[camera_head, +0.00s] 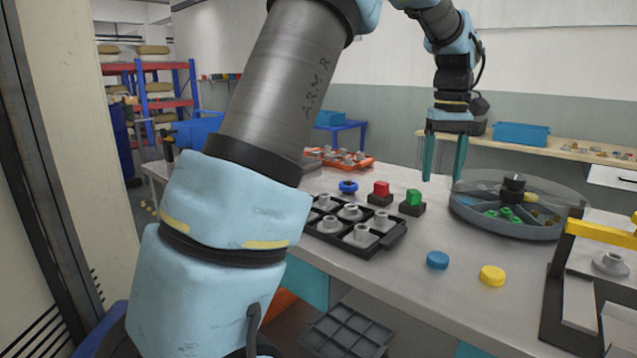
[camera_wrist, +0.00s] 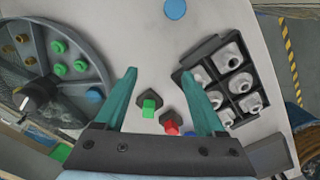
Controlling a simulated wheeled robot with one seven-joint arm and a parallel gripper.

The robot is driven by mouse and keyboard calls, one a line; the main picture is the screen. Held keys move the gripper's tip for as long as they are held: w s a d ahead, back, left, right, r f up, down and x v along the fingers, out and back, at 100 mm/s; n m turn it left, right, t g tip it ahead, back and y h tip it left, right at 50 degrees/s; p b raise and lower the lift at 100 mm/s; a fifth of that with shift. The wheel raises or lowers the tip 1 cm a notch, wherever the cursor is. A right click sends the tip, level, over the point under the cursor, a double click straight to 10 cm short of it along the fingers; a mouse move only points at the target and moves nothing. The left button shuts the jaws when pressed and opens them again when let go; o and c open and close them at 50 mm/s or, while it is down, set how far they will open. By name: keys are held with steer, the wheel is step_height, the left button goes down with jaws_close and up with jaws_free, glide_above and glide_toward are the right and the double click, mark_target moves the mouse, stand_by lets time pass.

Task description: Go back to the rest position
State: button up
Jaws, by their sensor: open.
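My gripper (camera_head: 445,156) hangs above the back part of the workbench in the head view, its two teal fingers pointing down, apart and empty. A green button block (camera_head: 412,201) and a red button block (camera_head: 380,192) stand on the bench to the left of and below the gripper. They also show between the fingers in the wrist view, the green one (camera_wrist: 149,106) nearer the middle. My arm hides part of the bench's left side in the head view.
A black tray (camera_head: 385,243) with several grey parts sits on the grey bench (camera_head: 400,285). A round divided tank (camera_head: 470,218) stands at right. Blue (camera_head: 437,260) and yellow (camera_head: 492,275) discs lie in front. A yellow-topped black frame (camera_head: 560,265) stands at the right edge.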

steer(key=shift+m+t, duration=0.4)
steer(key=shift+m, duration=0.1)
steer(key=a+f, duration=0.2)
steer(key=a, duration=0.4)
steer(key=a+f, duration=0.3)
steer(key=a, duration=0.3)
steer(key=s+a+f, duration=0.1)
steer(key=a+f, duration=0.1)
steer(key=a, duration=0.5)
steer(key=shift+f, duration=0.35)
steer(key=s+a+f, duration=0.3)
steer(key=s+a, duration=0.2)
steer(key=a, duration=0.1)
steer(key=s+a+f+m, duration=0.1)
steer(key=s+a+f, duration=0.2)
steer(key=s+a, duration=0.2)
steer(key=shift+s+a+f+t, duration=0.25)
steer(key=shift+a+t, duration=0.15)
steer(key=shift+a, duration=0.85)
